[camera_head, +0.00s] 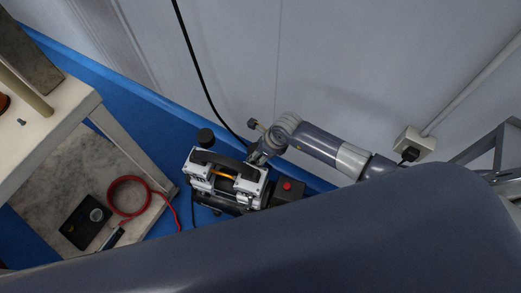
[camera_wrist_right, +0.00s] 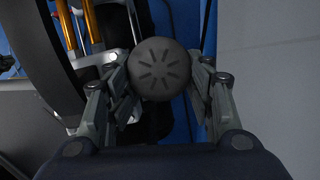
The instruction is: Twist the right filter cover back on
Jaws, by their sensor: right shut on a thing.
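The compressor (camera_head: 225,180), with silver cylinder heads and a black handle, stands on the blue floor by the wall. My right gripper (camera_head: 259,157) is at the compressor's right end. In the right wrist view, my right gripper (camera_wrist_right: 162,84) is shut on the right filter cover (camera_wrist_right: 160,68), a round dark cap with radial slots, with a finger on each side. What is under the cap is hidden, so I cannot tell how it is seated. My left gripper is not in view.
A red button (camera_head: 287,186) is on a dark box at the compressor's right. A black cable (camera_head: 190,45) hangs down the wall behind. A pale table (camera_head: 50,120) stands at left, with a red coil (camera_head: 127,181) and black meter (camera_head: 86,221) below. My grey arm link fills the foreground.

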